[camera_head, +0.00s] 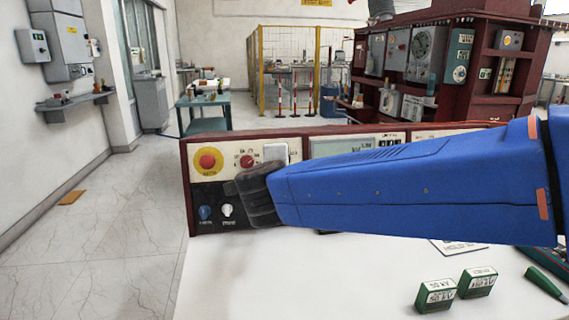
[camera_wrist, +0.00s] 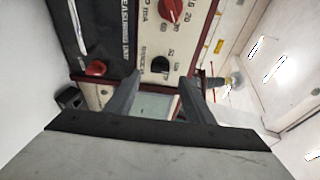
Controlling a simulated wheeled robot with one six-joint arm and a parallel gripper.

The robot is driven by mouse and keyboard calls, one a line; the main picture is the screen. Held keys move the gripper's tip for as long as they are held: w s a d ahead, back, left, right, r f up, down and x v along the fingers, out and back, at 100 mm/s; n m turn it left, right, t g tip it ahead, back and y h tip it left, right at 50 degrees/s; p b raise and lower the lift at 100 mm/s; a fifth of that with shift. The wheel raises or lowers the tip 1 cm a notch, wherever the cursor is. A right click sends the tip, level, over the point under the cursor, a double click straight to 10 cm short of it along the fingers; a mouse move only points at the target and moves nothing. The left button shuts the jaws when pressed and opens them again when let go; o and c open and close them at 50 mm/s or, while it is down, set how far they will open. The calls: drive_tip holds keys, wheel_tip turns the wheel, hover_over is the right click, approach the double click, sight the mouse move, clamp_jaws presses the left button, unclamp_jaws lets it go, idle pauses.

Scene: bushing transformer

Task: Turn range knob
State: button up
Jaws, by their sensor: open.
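My blue arm reaches in from the right in the head view, and my dark gripper (camera_head: 236,188) is in front of the left part of a control panel (camera_head: 196,180). In the wrist view my gripper (camera_wrist: 161,76) is open, its two fingers apart and pointing at the panel. A dark knob or hole (camera_wrist: 160,65) beside small numbers shows between the fingertips; its label is too blurred to read surely. A red knob with a number scale (camera_wrist: 171,10) is beyond the fingers. A red dial knob also shows in the head view (camera_head: 247,161). I cannot tell which is the range knob.
A red button on yellow (camera_head: 207,160), a blue knob (camera_head: 206,212) and a white knob (camera_head: 227,210) are close to my gripper. Two small green boxes (camera_head: 436,295) (camera_head: 478,281) lie on the white table (camera_head: 300,285). The table's front left is clear.

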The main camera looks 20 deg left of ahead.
drive_tip(key=v, duration=1.2)
drive_tip(key=shift+w, duration=0.1)
drive_tip(key=w+d+r+n+y, duration=0.4)
drive_tip(key=w+d+n, duration=0.1)
drive_tip(key=w+d, duration=0.35)
drive_tip(key=d+f+n+g, duration=0.25)
drive_tip(key=d+n, duration=0.25)
drive_tip(key=d, duration=0.5)
drive_tip(key=s+d+f+n+g+h, duration=0.2)
drive_tip(key=s+d+f, duration=0.2)
drive_tip(key=d+f, duration=0.45)
drive_tip(key=s+d+f+n+g+h, duration=0.2)
drive_tip(key=s+d+f, duration=0.35)
drive_tip(key=d, duration=0.65)
drive_tip(key=s+d+f+g+h, duration=0.3)
drive_tip(key=s+d+f+h, duration=0.1)
drive_tip(key=s+d+f, duration=0.6)
drive_tip(key=shift+s+d, duration=0.95)
drive_tip(key=shift+d, duration=0.05)
drive_tip(key=shift+g, duration=0.25)
